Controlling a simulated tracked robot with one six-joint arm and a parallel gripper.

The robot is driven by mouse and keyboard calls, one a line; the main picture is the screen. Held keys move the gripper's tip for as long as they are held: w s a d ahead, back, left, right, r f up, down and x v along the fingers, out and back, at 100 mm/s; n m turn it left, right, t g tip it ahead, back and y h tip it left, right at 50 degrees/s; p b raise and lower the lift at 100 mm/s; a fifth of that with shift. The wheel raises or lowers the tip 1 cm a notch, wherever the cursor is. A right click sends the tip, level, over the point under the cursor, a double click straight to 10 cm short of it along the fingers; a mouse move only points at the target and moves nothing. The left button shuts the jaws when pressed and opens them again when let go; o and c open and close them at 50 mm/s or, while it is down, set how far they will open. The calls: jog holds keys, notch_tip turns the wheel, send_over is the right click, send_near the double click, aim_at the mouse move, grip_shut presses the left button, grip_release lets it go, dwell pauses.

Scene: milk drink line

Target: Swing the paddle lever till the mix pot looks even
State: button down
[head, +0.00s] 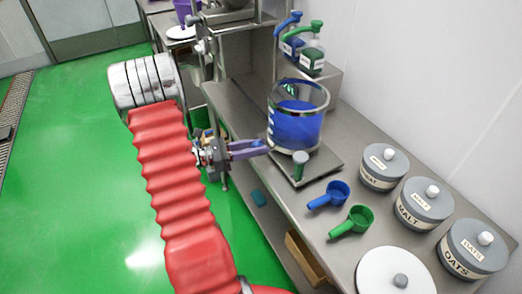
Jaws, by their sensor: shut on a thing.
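The mix pot (297,122) is a clear vessel with a metal rim, standing on a grey base plate (318,168) on the steel bench. It holds a blue mix that looks mostly one colour from here; fine streaks cannot be told. My gripper (264,147), with purple fingers, reaches in from the left at the pot's lower left side. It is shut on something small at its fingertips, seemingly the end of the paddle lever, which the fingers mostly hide. A short post with a grey-green top (300,160) stands on the base plate in front of the pot.
A blue scoop (338,193) and a green scoop (359,219) lie right of the pot. Grey lidded jars (424,205) line the wall, one marked OATS. Pump bottles (312,62) stand behind the pot. A round white lidded container (370,277) is at the front.

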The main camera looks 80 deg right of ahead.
jog(key=shift+w+d, duration=0.35)
jog(key=shift+d, duration=0.15)
jog(key=c, duration=1.4)
grip_release()
jog(key=shift+o, duration=0.2)
jog(key=v, duration=1.3)
jog(key=shift+w, duration=0.4)
jog(key=shift+a+f, duration=0.1)
jog(key=shift+a, duration=0.05)
